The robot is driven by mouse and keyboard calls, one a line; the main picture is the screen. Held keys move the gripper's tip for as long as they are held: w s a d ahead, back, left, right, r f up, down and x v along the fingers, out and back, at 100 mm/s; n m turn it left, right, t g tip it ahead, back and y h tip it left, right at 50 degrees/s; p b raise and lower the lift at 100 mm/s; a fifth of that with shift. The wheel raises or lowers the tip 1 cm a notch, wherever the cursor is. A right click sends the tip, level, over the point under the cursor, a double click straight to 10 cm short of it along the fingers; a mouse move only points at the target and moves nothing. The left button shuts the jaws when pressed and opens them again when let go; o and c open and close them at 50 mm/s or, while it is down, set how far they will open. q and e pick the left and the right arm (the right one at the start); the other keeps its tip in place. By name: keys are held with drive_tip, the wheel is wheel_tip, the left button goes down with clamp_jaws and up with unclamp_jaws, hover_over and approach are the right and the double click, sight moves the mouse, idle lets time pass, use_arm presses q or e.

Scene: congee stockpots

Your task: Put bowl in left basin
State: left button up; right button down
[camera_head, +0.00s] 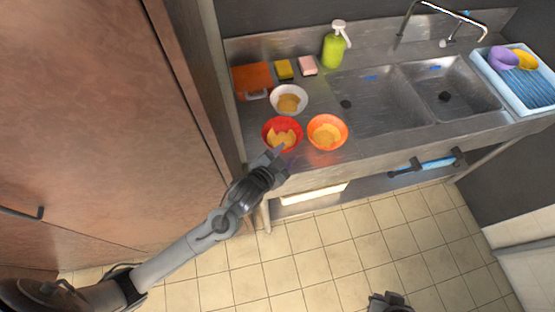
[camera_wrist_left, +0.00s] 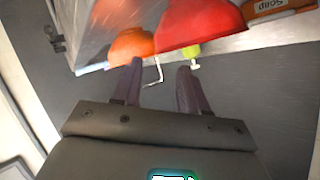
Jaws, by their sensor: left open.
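Three bowls stand on the counter left of the sink in the head view. They are a red bowl (camera_head: 270,131), an orange bowl (camera_head: 327,144) and a white bowl (camera_head: 275,106), each with yellowish-brown contents. My left gripper (camera_head: 279,156) is open at the near rim of the red bowl. In the left wrist view the red bowl (camera_wrist_left: 205,25) and the orange bowl (camera_wrist_left: 130,45) lie just beyond the open fingers (camera_wrist_left: 160,80); I cannot tell whether they touch. The left basin (camera_head: 375,105) of the double sink looks empty. My right gripper (camera_head: 390,303) shows only partly at the bottom edge.
A green soap bottle (camera_head: 334,50), a yellow sponge (camera_head: 285,69), a pink sponge (camera_head: 307,66) and an orange box (camera_head: 252,80) stand behind the bowls. A faucet (camera_head: 408,22) rises behind the basins. A blue drying rack (camera_head: 527,88) is at right. A brown cabinet (camera_head: 110,120) stands left.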

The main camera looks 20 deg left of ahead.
use_arm(q)
drive_tip(key=s+a+f+n+g, duration=0.1)
drive_tip(key=s+g, duration=0.1)
drive_tip(key=s, duration=0.5)
drive_tip(key=s+a+f+n+g, duration=0.1)
drive_tip(key=s+f+g, duration=0.1)
drive_tip(key=s, duration=0.5)
drive_tip(key=shift+s+a+n+g, duration=0.25)
drive_tip(key=shift+a+n+g, duration=0.15)
drive_tip(key=shift+g, duration=0.3)
drive_tip(key=s+a+g, duration=0.1)
drive_tip(key=s, duration=0.2)
drive_tip(key=s+a+n+g+y, duration=0.1)
drive_tip(key=s+g, duration=0.1)
drive_tip(key=s, duration=0.2)
drive_tip(key=s+a+f+n+g, duration=0.1)
drive_tip(key=s, duration=0.2)
drive_tip(key=shift+s+a, duration=0.15)
drive_tip(key=shift+a, duration=0.05)
drive_tip(key=shift+c, duration=0.9)
